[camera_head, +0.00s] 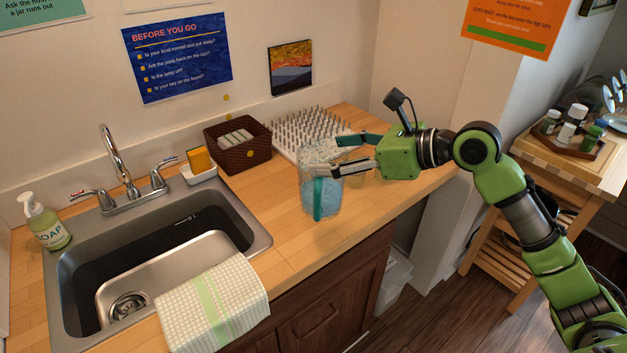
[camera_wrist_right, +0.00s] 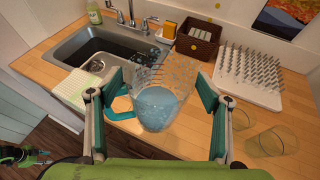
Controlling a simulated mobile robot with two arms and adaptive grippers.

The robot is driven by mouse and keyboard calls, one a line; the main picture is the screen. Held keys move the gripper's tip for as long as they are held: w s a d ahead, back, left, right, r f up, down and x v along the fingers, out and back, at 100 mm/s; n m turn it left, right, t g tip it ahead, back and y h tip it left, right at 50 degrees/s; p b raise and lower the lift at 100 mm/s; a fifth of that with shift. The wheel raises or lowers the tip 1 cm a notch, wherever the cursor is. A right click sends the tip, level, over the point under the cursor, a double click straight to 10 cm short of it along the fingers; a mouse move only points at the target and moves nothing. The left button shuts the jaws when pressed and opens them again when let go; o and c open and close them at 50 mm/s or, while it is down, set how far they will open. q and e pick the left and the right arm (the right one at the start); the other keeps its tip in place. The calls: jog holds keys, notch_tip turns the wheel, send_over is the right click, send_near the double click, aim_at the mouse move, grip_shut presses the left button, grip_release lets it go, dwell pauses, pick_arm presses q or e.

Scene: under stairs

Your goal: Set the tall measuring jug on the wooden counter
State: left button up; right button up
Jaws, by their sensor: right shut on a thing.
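The measuring jug (camera_head: 320,180) is tall and clear, with a teal handle and pale blue contents at the bottom. My right gripper (camera_head: 345,152) is shut on it near the top. In the right wrist view, the jug (camera_wrist_right: 158,108) is between the two teal finger pads of my right gripper (camera_wrist_right: 160,105), with its handle by the left pad. The jug looks upright over the wooden counter (camera_head: 275,235), right of the sink; I cannot tell whether its base touches the wood. A small green and black part, likely of my left arm, shows at the right wrist view's lower left.
A spiked white drying rack (camera_head: 312,130) and a brown basket (camera_head: 238,148) stand behind the jug. Clear glasses (camera_wrist_right: 272,142) stand close to the right gripper. A sink (camera_head: 165,255) and a draped towel (camera_head: 212,305) are left. Bare counter lies between sink and jug.

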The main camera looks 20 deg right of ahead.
aim_at(316, 160)
jog(key=w, duration=0.2)
jog(key=w+f, duration=0.1)
jog(key=w, duration=0.1)
jog(key=shift+w+f+p, duration=0.15)
jog(key=shift+w+p, duration=0.05)
jog(key=shift+p, duration=0.15)
jog(key=w+f, duration=0.4)
jog(key=f, duration=0.1)
jog(key=shift+w+a+f+p, duration=0.15)
jog(key=shift+w+p, duration=0.15)
jog(key=shift+p, duration=0.1)
jog(key=shift+w+f, duration=0.6)
jog(key=shift+f, duration=0.15)
jog(key=shift+f+p, duration=0.45)
jog(key=shift+f, duration=1.05)
jog(key=o, duration=1.6)
jog(key=shift+s+f, duration=0.1)
jog(key=shift+f, duration=0.1)
jog(key=shift+r, duration=0.1)
